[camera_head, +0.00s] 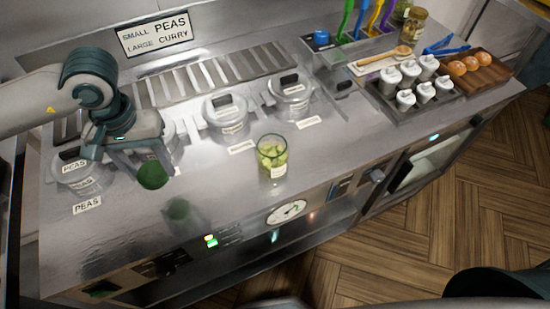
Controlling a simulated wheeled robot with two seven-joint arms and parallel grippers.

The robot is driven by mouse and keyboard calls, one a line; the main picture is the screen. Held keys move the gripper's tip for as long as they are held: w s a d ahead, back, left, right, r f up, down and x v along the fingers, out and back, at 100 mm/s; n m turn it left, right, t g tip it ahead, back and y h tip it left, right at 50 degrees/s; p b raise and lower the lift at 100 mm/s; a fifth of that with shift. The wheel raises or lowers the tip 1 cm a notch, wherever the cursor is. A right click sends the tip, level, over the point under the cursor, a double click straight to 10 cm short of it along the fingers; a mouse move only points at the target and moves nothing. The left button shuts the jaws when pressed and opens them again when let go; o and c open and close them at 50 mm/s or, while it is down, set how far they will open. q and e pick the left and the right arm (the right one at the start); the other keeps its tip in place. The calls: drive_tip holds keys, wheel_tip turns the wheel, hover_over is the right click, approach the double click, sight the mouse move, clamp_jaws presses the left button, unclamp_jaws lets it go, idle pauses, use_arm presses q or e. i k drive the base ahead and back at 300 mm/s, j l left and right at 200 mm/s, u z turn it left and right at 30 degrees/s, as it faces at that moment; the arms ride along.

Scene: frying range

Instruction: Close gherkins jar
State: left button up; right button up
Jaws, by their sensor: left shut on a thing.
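The gherkins jar (272,165) is clear glass with green pieces inside and a small label. It stands upright and open on the steel counter, near the middle of the view. My left gripper (150,168) is to the left of the jar, above the counter. It is shut on a round green lid (153,176), held apart from the jar. A reflection of the lid shows on the steel below it. My right gripper is not in view.
Lidded steel pots (228,117) stand in a row behind the jar. To the right are a rack of white shakers (407,97), a board with round orange-brown items (490,82) and a tub of coloured handles (345,52). Bare steel surrounds the jar's front and left.

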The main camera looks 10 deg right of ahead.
sight(272, 150)
drive_tip(key=j+z, duration=0.15)
drive_tip(key=z, duration=0.25)
drive_tip(key=k+j+z, duration=0.1)
drive_tip(key=z, duration=0.25)
drive_tip(key=k+j+z, duration=0.5)
drive_tip(key=k+j, duration=0.55)
drive_tip(key=k, duration=0.1)
